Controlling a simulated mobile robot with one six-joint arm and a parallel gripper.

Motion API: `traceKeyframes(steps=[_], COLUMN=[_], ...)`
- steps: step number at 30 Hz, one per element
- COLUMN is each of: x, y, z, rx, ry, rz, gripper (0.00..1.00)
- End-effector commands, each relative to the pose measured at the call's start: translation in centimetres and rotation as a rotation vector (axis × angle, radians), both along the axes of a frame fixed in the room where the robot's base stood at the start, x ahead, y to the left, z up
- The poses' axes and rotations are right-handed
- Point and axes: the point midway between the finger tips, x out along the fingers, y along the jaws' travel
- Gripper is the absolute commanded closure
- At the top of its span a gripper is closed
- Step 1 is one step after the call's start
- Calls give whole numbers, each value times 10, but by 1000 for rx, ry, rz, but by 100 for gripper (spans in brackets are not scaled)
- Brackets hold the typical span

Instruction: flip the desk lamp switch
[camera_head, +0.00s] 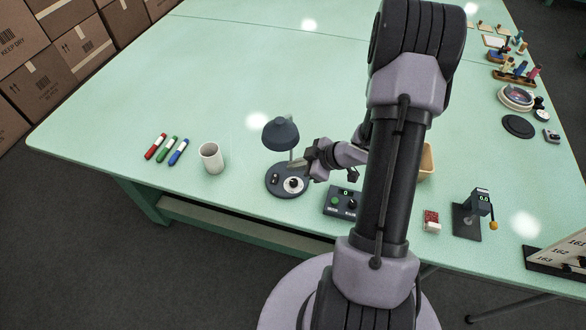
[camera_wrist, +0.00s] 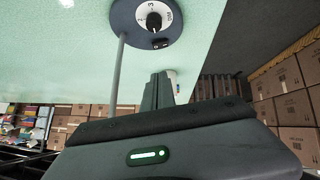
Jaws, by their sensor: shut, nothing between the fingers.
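The desk lamp has a dark grey shade (camera_head: 281,133), a thin pale stem and a round dark base (camera_head: 272,190) on the green table. A white dial with a black knob (camera_head: 293,184) and a small black switch (camera_head: 275,177) sit on the base. In the wrist view the base (camera_wrist: 122,20) is at the top, with the switch (camera_wrist: 160,43) at its edge below the dial (camera_wrist: 153,18). My gripper (camera_head: 302,164) is shut and empty, beside the stem and above the base. In the wrist view its fingers (camera_wrist: 158,88) point toward the switch, apparently short of it.
A red-and-white box (camera_head: 431,221) and a gauge stand (camera_head: 468,215) are farther right. The table behind the lamp is clear.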

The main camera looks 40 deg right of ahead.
Motion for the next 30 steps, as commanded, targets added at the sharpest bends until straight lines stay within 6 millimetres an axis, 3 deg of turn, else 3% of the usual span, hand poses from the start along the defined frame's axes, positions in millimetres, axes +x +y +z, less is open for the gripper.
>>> traceKeyframes(steps=[1, 9, 15, 30], x=[7, 45, 49, 50], y=[5, 24, 19, 17], z=[-13, -53, -82, -87], rx=[1, 1, 0, 4], ry=[1, 1, 0, 3], rz=[3, 3, 0, 0], gripper=[100, 100, 100, 100])
